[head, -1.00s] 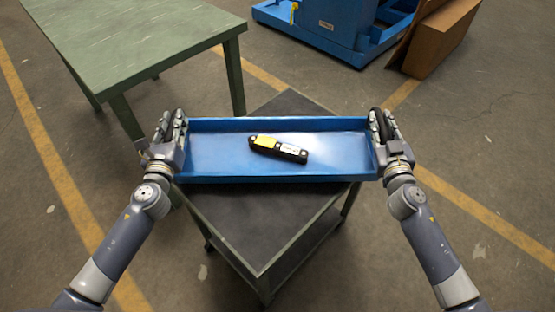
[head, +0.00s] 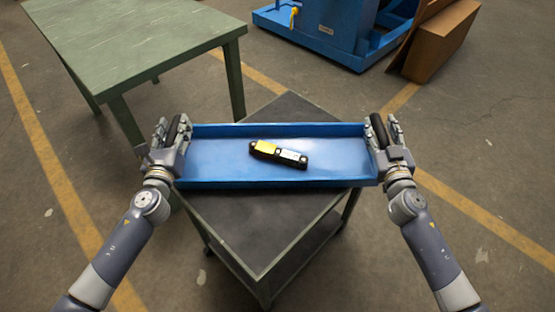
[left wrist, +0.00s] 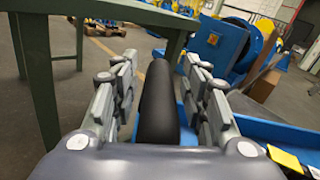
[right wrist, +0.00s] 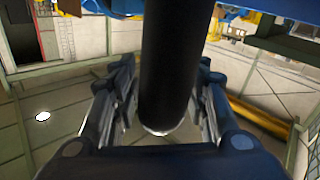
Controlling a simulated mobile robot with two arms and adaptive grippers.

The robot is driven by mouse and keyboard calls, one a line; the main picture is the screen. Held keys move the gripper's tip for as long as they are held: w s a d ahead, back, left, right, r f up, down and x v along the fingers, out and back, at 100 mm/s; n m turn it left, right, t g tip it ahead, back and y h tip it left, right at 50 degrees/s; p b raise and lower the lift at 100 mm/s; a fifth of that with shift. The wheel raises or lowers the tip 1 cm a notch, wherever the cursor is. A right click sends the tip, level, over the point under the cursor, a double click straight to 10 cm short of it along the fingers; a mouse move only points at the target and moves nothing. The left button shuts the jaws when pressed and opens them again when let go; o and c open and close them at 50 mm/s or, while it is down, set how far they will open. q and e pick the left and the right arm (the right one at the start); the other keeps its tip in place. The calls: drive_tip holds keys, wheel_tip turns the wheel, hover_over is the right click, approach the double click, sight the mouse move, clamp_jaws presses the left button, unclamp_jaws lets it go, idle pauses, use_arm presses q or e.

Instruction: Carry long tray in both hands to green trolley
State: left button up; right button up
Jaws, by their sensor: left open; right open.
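The long blue tray (head: 215,172) lies level across the dark top of a green-framed trolley (head: 245,228) in the head view, its ends overhanging both sides. It appears to rest on that top. A black and yellow tool (head: 279,154) lies in it. My left gripper (head: 176,128) is open at the tray's left end, its fingers on either side of a black handle (left wrist: 158,105). My right gripper (head: 382,128) is open at the right end, its fingers either side of the other black handle (right wrist: 170,70). Finger contact with the handles is unclear.
A green table (head: 140,45) stands at the upper left, close to the trolley. A blue machine (head: 325,30) and a cardboard box (head: 442,42) are at the back. Yellow lines (head: 480,212) cross the floor, which is clear at the right.

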use_arm(q)
drive_tip(key=shift+s, duration=0.1)
drive_tip(key=shift+s+f, duration=0.1)
drive_tip(key=shift+s, duration=0.1)
use_arm(e)
drive_tip(key=shift+f, duration=0.1)
use_arm(q)
drive_tip(key=s, duration=1.1)
drive_tip(key=shift+s, duration=0.25)
use_arm(e)
drive_tip(key=s, duration=1.2)
drive_tip(key=shift+d, duration=0.15)
use_arm(q)
drive_tip(key=shift+d, duration=0.1)
